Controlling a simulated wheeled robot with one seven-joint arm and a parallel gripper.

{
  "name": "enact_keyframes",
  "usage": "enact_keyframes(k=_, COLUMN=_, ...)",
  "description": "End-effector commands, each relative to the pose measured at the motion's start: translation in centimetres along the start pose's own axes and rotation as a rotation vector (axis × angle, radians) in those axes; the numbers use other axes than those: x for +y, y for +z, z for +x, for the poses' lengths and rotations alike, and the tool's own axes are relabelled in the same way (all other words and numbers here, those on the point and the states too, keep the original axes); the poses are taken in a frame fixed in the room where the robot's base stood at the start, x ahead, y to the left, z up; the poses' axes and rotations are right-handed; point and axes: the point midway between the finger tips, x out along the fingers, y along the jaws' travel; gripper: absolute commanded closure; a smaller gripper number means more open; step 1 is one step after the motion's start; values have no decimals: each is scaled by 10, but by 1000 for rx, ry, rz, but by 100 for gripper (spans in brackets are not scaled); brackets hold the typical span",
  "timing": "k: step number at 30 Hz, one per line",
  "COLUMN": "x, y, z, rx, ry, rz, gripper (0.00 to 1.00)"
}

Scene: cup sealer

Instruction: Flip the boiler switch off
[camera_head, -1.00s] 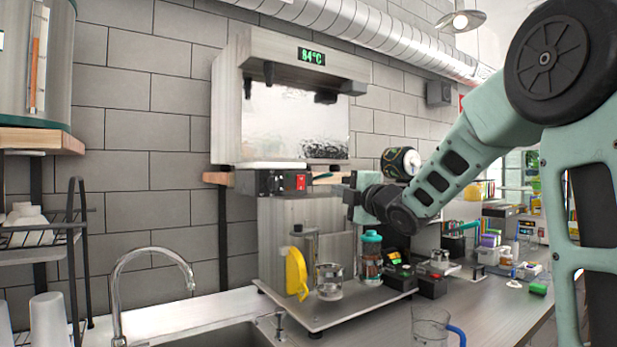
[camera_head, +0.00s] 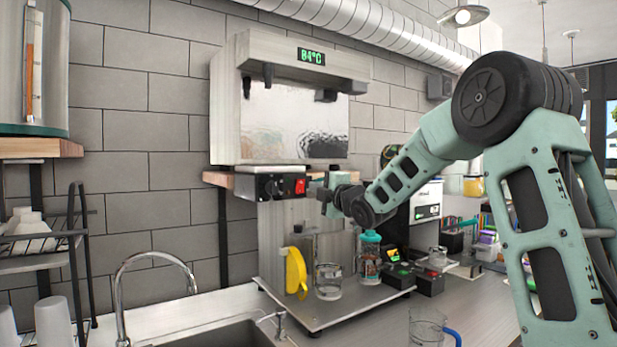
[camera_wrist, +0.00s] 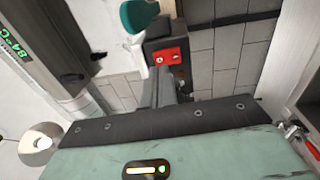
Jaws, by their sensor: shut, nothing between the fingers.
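The boiler (camera_head: 292,115) is a tall steel unit on the wall, with a green 84°C display (camera_head: 311,57). Its red switch (camera_head: 299,186) sits on a black control box (camera_head: 272,186) beneath it, right of a round knob. The red switch also shows in the wrist view (camera_wrist: 167,56). My gripper (camera_head: 314,177) is shut and empty, close to the right of the switch. In the wrist view its narrow grey fingers (camera_wrist: 165,88) point toward the switch. I cannot tell whether they touch it.
Below are a steel platform (camera_head: 330,308) with a yellow-handled item (camera_head: 296,272), a glass jug (camera_head: 328,281) and a teal-lidded bottle (camera_head: 369,258). A sink faucet (camera_head: 150,262) stands front left. A blue-handled pitcher (camera_head: 428,328) is at the front. A wooden shelf edge (camera_head: 218,178) flanks the control box.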

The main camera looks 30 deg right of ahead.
Motion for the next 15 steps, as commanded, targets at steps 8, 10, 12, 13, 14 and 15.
enact_keyframes(k=8, x=2, y=0, z=36, rx=0, ry=0, rz=1, gripper=100)
enact_keyframes(k=10, x=1, y=0, z=39, rx=0, ry=0, rz=1, gripper=100)
enact_keyframes(k=12, x=0, y=0, z=41, rx=0, ry=0, rz=1, gripper=100)
enact_keyframes(k=13, x=0, y=0, z=42, rx=-1, ry=0, rz=1, gripper=100)
enact_keyframes(k=14, x=0, y=0, z=42, rx=-1, ry=0, rz=1, gripper=100)
enact_keyframes(k=15, x=0, y=0, z=42, rx=0, ry=0, rz=0, gripper=100)
